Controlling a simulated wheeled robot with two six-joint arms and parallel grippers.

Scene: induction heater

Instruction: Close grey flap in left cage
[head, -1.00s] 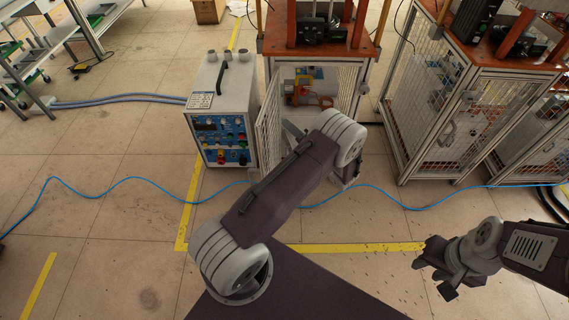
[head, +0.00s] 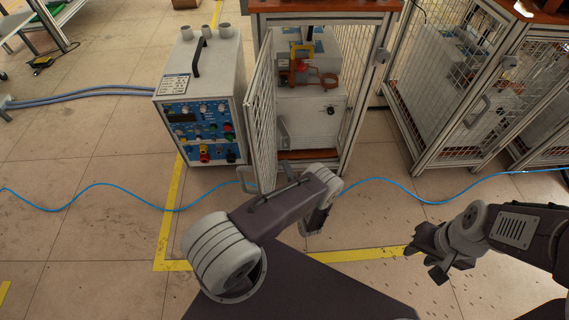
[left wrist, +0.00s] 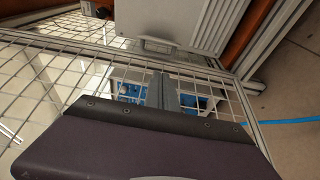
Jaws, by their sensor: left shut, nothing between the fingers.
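The left cage (head: 384,40) stands at the back centre. Its grey-framed mesh flap (head: 262,115) is open, hinged on the left and swung out towards me; it also shows in the left wrist view (left wrist: 55,65). A grey bracket-like handle (head: 262,180) shows near the flap's lower edge. My left gripper (head: 312,222) is in front of the cage opening, to the right of the flap, mostly hidden by its own arm; it is shut and empty. I cannot tell whether it touches the flap. My right gripper (head: 432,262) is empty over the floor at the right, fingers apart.
A grey box (head: 310,115) with an orange coil (head: 322,80) stands inside the cage. A control unit (head: 203,100) with a blue panel stands close left of the flap. More mesh cages (head: 445,90) stand at the right. A blue cable (head: 120,187) crosses the floor.

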